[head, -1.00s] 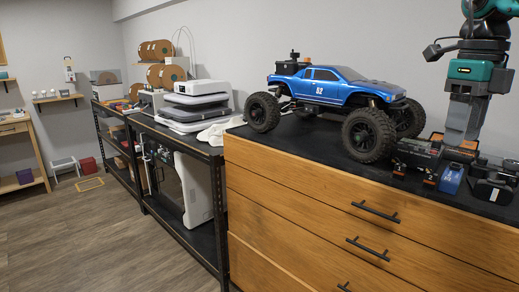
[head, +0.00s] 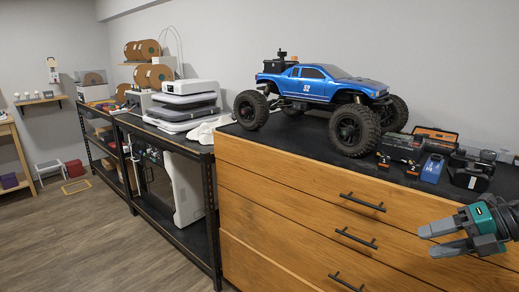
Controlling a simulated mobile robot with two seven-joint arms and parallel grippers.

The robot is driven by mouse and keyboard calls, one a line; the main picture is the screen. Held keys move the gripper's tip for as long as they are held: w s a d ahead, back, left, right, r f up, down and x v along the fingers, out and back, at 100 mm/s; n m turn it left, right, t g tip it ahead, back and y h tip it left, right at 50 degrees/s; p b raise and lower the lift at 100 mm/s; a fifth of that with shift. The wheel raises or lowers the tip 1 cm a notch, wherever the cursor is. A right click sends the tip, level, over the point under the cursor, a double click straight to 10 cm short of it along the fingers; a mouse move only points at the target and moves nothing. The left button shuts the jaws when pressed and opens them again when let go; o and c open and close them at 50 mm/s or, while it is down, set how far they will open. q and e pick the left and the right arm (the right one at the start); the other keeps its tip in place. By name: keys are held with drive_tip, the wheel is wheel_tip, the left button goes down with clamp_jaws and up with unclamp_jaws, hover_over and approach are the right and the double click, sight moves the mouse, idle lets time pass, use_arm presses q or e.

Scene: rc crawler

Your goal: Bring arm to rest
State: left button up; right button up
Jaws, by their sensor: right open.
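My right gripper (head: 432,240) comes in at the lower right, in front of the wooden drawers. Its two grey fingers point left and stand apart, with nothing between them. It is clear of the dresser top and the things on it. My left gripper is out of view. The blue RC crawler (head: 318,86) stands on its large black wheels on the dark dresser top, to the left of and above my right gripper.
The wooden dresser (head: 290,180) has black drawer handles (head: 362,202). A blue battery (head: 432,168), an open black case (head: 436,136) and a charger-like black box (head: 470,172) lie right of the crawler. A printer (head: 189,100) stands on the metal shelf to the left. The floor (head: 90,240) at left is open.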

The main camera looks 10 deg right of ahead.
drive_tip(key=s+a+f+m+t+h, duration=0.2)
drive_tip(key=s+a+f+m+t, duration=0.15)
drive_tip(key=f+m, duration=0.5)
drive_tip(key=s+a+f+m+t+h, duration=0.1)
drive_tip(key=s+a+f+m+t, duration=0.25)
drive_tip(key=f+m, duration=0.5)
drive_tip(key=s+a+f+m+g+h, duration=0.1)
drive_tip(key=s+a+f+m, duration=0.1)
drive_tip(key=a, duration=0.4)
drive_tip(key=s+a+f+m+g+h, duration=0.1)
drive_tip(key=s+a+f+m, duration=0.1)
drive_tip(key=a+f+m, duration=0.2)
drive_tip(key=s+a+f+m+h, duration=0.1)
drive_tip(key=s+a+f+m, duration=0.1)
drive_tip(key=a+m, duration=0.3)
drive_tip(key=a+f, duration=0.1)
drive_tip(key=a, duration=0.3)
drive_tip(key=shift+s+a+m+g+h, duration=0.25)
drive_tip(key=shift+a+m+g+h, duration=0.05)
drive_tip(key=shift+g, duration=0.1)
